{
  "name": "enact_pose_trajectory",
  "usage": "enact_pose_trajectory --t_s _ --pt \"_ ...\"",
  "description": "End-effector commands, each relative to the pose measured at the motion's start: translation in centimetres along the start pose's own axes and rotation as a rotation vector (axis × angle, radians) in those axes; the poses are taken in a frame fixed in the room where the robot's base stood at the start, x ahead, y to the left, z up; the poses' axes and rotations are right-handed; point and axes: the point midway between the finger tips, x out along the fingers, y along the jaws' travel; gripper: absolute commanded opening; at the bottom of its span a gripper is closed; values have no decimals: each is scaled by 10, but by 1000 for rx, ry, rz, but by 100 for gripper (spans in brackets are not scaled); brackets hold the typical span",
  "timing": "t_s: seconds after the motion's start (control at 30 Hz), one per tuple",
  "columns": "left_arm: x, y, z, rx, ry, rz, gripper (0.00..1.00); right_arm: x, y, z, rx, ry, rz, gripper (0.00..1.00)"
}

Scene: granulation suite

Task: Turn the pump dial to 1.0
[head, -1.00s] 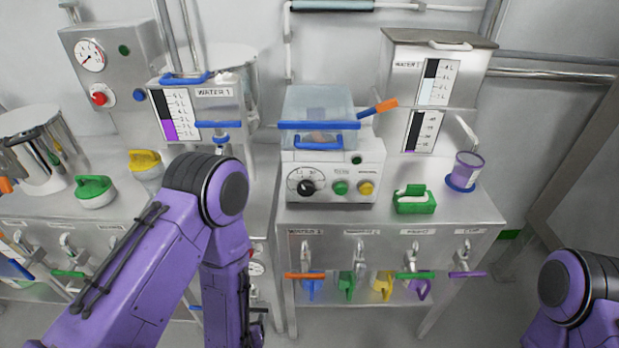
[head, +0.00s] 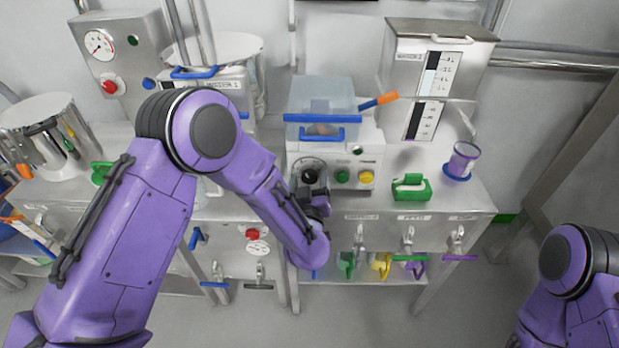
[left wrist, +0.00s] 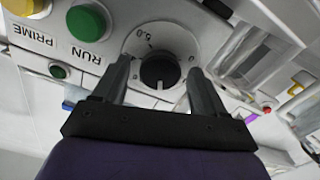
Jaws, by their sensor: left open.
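The pump (head: 366,150) is a white box on the steel bench with a lidded clear bin on top. Its black dial (head: 310,175) is on the left of the front panel, and my left gripper (head: 311,192) is right in front of it. In the left wrist view the dial (left wrist: 159,71) lies between the two open fingers of the left gripper (left wrist: 161,80), with a gap on each side. A "5.0" mark shows beside the knob; the other marks are not readable. My right arm shows at the lower right, but its gripper is out of view.
Green RUN (head: 342,176) and yellow PRIME (head: 365,177) buttons sit right of the dial. Valves with coloured handles hang along the bench front. The floor ahead is clear.

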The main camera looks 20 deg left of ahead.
Motion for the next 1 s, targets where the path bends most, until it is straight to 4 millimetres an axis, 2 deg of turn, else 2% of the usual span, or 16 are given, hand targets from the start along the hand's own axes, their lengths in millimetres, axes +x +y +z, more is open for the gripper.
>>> enact_pose_trajectory --t_s 0.23,0.27,0.4,0.43,0.73,1.0 --pt "2 0 0 0 0 0 72 0 0 0 0 0 0 43" --pt "2 0 0 0 0 0 65 0 0 0 0 0 0 43" --pt "2 0 0 0 0 0 20 0 0 0 0 0 0 43" --pt "2 0 0 0 0 1 15 0 0 0 0 0 0 43" --pt "2 0 1 -27 -1 1 16 2 0 1 0 0 0 43" --pt "1 -1 3 -178 -2 1 16 9 -1 4 0 0 0 43"
